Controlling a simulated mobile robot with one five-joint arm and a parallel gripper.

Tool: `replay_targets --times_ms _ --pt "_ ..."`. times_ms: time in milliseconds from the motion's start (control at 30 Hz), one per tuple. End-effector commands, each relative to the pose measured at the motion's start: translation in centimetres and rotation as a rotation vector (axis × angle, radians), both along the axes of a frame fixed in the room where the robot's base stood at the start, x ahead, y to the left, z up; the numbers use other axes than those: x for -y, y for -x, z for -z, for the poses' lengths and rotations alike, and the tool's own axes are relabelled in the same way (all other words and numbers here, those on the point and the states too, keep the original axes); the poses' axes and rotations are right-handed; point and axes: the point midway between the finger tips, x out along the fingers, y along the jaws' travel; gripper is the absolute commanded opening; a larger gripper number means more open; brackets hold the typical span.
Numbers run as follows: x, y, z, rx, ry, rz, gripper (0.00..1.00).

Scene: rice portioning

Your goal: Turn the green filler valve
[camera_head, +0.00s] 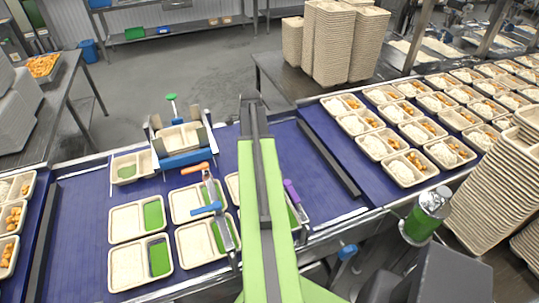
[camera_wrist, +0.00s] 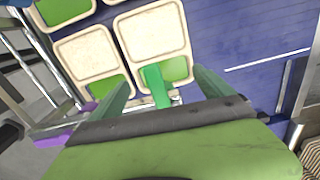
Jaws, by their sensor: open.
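In the wrist view a green handle (camera_wrist: 157,86), flat and bar-like, stands between the two spread fingers of my gripper (camera_wrist: 163,84). The fingers are open, with a gap on each side of the handle. I cannot tell how close in height they are to it. In the head view my own arm covers the middle of the belt and hides my gripper. A small green handle (camera_head: 171,97) shows there on the tray holder at the back of the belt. I cannot tell whether both views show the same handle.
Beige trays (camera_head: 126,222) with green compartments sit on the blue belt (camera_head: 80,210). Orange (camera_head: 195,168), blue (camera_head: 207,208) and purple (camera_head: 292,191) handles stand over the belt. Filled trays (camera_head: 402,168) are at right, beside tall tray stacks (camera_head: 495,180). A green-banded cylinder (camera_head: 422,222) stands at front right.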

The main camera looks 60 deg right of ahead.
Motion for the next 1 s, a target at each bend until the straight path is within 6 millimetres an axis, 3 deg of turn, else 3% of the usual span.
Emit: replay_targets --times_ms 333,1000 --pt "0.0 0.0 -0.6 0.0 0.0 0.0 0.91" --pt "0.1 0.0 -8.2 0.0 0.0 0.0 0.91"
